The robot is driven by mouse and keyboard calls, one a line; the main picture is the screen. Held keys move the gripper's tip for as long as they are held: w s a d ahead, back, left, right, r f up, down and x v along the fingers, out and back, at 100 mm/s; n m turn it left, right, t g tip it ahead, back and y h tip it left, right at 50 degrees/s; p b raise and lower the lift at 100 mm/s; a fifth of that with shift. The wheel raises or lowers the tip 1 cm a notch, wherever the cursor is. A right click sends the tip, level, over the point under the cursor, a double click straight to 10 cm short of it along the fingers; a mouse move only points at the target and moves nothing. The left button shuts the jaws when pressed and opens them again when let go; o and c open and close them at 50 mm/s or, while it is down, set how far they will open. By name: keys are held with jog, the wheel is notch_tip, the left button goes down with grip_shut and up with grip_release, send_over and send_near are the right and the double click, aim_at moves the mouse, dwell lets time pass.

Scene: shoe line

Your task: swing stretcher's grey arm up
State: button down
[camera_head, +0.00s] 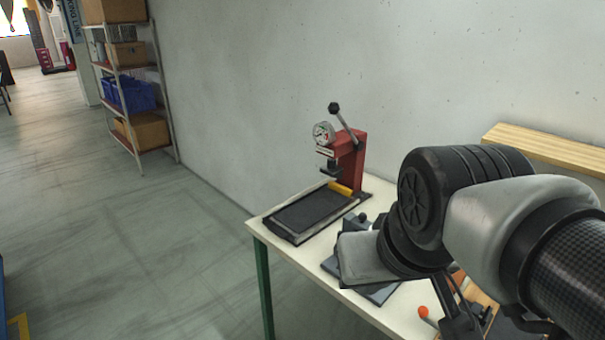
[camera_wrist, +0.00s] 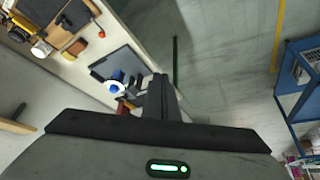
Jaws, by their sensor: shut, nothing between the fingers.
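A red bench device (camera_head: 352,160) with a round dial stands at the table's far end in the head view. Its grey lever (camera_head: 347,124) slants up and left to a black knob. A blue-grey metal device (camera_head: 376,294) lies nearer, mostly hidden by my arm; I cannot tell which of the two is the stretcher. In the wrist view my gripper (camera_wrist: 161,95) is shut and empty, its fingers above the table's edge. A blue and white part (camera_wrist: 115,85) lies just left of the fingers, apparently below them.
A dark mat in a tray (camera_head: 296,234) lies before the red device on the white table (camera_head: 262,222). An orange ball (camera_head: 423,311) shows under my arm. A wooden ledge (camera_head: 540,146) runs along the wall. Shelves (camera_head: 132,84) stand at the back left.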

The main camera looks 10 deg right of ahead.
jog(key=w+d+f+n+g+h+b, duration=0.3)
jog(key=d+f+n+g+h+b, duration=0.25)
jog(key=f, duration=0.45)
jog(key=w+d+f+n+g+h+b, duration=0.2)
jog(key=d+f+h+b, duration=0.35)
jog(key=d+f, duration=0.45)
jog(key=w+f+n+t+h+b, duration=0.4)
jog(key=w+f+n+h+b, duration=0.3)
jog(key=w, duration=0.3)
jog(key=w+a+f+n+t+y+b, duration=0.1)
jog(key=w+a+f+n+t+b, duration=0.1)
jog(key=w+a+f+n+t, duration=0.4)
jog(key=w+f+n+t, duration=0.1)
jog(key=w+n+t, duration=0.3)
jog(key=n, duration=0.1)
jog(key=shift+w+f+t+y+b, duration=0.2)
jog(key=shift+w+t+y+b, duration=0.1)
jog(key=shift+t+b, duration=0.1)
